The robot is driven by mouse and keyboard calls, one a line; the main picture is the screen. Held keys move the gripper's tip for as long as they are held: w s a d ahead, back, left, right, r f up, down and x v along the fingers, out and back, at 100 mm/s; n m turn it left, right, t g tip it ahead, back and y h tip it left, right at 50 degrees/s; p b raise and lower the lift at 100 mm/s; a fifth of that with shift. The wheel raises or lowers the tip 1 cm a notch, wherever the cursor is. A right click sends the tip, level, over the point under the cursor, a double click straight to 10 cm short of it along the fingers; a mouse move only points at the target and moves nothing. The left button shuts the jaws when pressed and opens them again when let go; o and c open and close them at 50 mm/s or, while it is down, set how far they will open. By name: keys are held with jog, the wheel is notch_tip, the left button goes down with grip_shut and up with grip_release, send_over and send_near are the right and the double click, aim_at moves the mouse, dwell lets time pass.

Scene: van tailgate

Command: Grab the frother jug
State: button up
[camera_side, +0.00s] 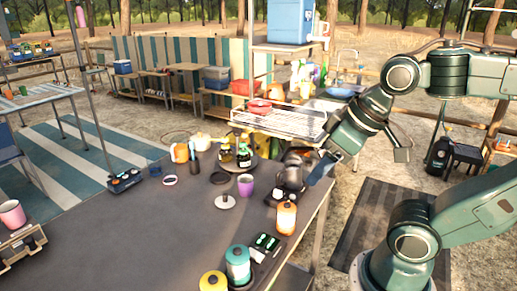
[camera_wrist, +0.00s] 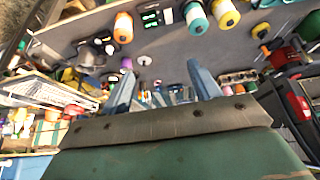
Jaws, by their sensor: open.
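A dark grey, shiny rounded vessel that looks like the frother jug (camera_side: 291,174) stands near the right edge of the grey table, in the side view. In the wrist view it seems to be the dark grey shape (camera_wrist: 90,57) at upper left, outside the space between the fingers. Its handle and spout are not clear. My gripper (camera_side: 319,171) is just right of it in the side view, with blue fingers pointing down and left. In the wrist view the gripper (camera_wrist: 160,70) is open, with nothing between its fingertips. Whether a finger touches the jug cannot be told.
An orange lantern (camera_side: 286,218) and a teal lantern (camera_side: 238,264) stand nearer the front. A purple cup (camera_side: 245,185) and a white round stand (camera_side: 225,201) are left of the jug. A wire rack (camera_side: 280,118) is behind. The table's left middle is clear.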

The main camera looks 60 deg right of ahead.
jog(key=shift+w, duration=0.1)
jog(key=m+g, duration=0.6)
jog(key=m, duration=0.2)
send_over(281, 183)
jog(key=shift+h, duration=0.3)
jog(key=shift+w+f, duration=0.15)
jog(key=shift+f, duration=9.75)
jog(key=shift+d+f, duration=0.1)
jog(key=shift+f, duration=2.45)
